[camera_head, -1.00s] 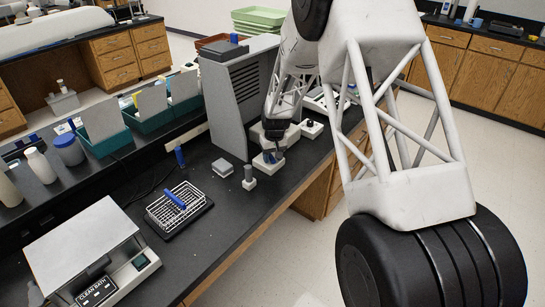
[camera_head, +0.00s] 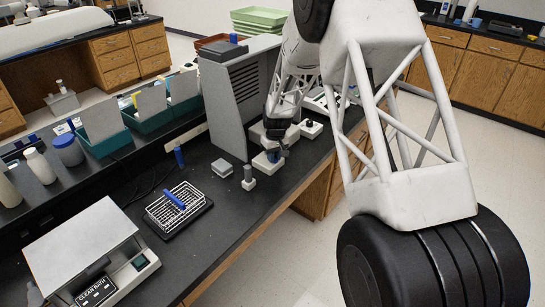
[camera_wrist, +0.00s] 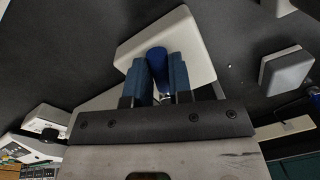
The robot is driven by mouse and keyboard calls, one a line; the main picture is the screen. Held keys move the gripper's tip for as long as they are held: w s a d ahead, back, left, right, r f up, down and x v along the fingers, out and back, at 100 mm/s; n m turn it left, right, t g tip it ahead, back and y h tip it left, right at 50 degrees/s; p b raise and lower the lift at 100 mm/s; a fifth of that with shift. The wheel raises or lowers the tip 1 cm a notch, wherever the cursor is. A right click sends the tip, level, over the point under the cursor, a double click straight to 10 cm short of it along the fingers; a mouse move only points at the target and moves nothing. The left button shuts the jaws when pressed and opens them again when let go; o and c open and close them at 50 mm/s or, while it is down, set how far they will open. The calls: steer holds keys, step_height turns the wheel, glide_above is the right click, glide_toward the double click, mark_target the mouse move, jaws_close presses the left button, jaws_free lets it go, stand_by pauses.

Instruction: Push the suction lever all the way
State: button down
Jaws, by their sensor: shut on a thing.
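The suction lever appears as a shiny blue upright piece (camera_wrist: 157,60) on a white block (camera_wrist: 190,35) in the wrist view. My gripper (camera_wrist: 160,68) has blue finger pads on both sides of the blue piece and is shut on it. In the head view, my gripper (camera_head: 274,153) reaches down to the white block (camera_head: 267,166) on the black bench, beside the grey vented cabinet. The lower part of the lever is hidden by the fingers, and its tilt is hard to tell.
A grey post on a small white base (camera_head: 249,183) stands close in front. A small grey box (camera_head: 222,167) and a wire rack (camera_head: 172,209) with a blue tube are farther left. The grey cabinet (camera_head: 228,105) stands behind. The bench's front edge is near.

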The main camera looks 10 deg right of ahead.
steer(key=n, duration=0.1)
steer(key=w+d+n, duration=0.1)
steer(key=n, duration=0.3)
steer(key=shift+w+d, duration=0.25)
steer(key=shift+d, duration=0.15)
steer(key=shift+w+d+n+h, duration=0.2)
steer(key=shift+w+n, duration=0.25)
steer(key=shift+n, duration=0.7)
steer(key=shift+w+d+n+h, duration=0.1)
steer(key=shift+w+d+n, duration=0.3)
steer(key=shift+n, duration=0.75)
steer(key=shift+w+a, duration=0.1)
steer(key=c, duration=1)
jaws_free()
steer(key=shift+c, duration=0.2)
steer(key=shift+r, duration=0.15)
step_height(320, 180, up, 8)
steer(key=shift+w+f, duration=0.2)
steer(key=shift+f, duration=0.05)
